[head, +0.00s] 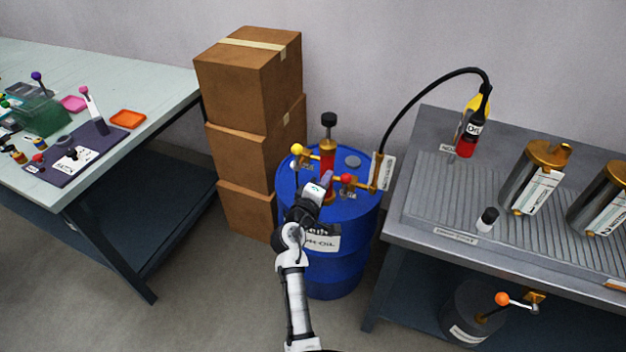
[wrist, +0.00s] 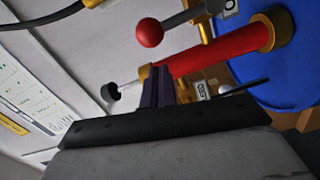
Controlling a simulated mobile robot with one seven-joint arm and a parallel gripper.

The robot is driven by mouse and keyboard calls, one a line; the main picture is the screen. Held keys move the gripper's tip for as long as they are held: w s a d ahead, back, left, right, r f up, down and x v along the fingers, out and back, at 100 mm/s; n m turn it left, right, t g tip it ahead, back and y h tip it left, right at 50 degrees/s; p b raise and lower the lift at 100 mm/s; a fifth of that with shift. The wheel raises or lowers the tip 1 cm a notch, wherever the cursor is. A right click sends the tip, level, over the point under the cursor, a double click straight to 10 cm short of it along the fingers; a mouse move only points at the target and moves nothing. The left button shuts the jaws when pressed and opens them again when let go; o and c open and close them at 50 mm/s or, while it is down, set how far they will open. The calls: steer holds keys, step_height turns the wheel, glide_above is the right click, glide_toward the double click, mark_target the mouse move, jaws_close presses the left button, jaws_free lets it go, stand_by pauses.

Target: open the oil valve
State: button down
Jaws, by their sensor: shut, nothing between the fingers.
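A blue oil drum (head: 335,265) stands on the floor with a red pump (head: 327,160) upright on its lid. A valve lever with a yellow ball (head: 297,149) is on the pump's left, and one with a red ball (head: 347,178) is on its right. My gripper (head: 326,178) is shut and empty in front of the pump, between the two balls. In the wrist view, its purple fingers (wrist: 158,86) overlap the lower edge of the red pump tube (wrist: 212,54); contact cannot be told. The red ball (wrist: 149,32) is apart from them. Valve labels are too small to read.
Cardboard boxes (head: 250,80) are stacked left of the drum. A metal bench (head: 410,213) with canisters and a bottle (head: 468,130) is close on the right. A black hose (head: 415,92) arches between pump side and bottle. A worktable (head: 165,85) stands far left.

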mark_target(344, 180)
steer(key=shift+s+d+f, duration=0.1)
steer(key=shift+d+f, duration=0.05)
steer(key=shift+d, duration=0.65)
steer(key=shift+s+d+m, duration=0.15)
steer(key=shift+d+m, duration=0.2)
steer(key=shift+m, duration=0.25)
steer(key=shift+s+d+m+b, duration=0.15)
steer(key=shift+d+m+b, duration=0.3)
steer(key=shift+m+b, duration=0.2)
steer(key=shift+s+d+m+b, duration=0.15)
steer(key=shift+d+m+b, duration=0.3)
steer(key=shift+m+b, duration=0.15)
steer(key=s+d+f+m+y+b, duration=0.1)
steer(key=s+d+f+m+b, duration=0.1)
steer(key=d+m+b, duration=0.4)
steer(key=shift+d+f+m+b, duration=0.4)
steer(key=shift+m+b, duration=0.2)
steer(key=shift+m, duration=1.35)
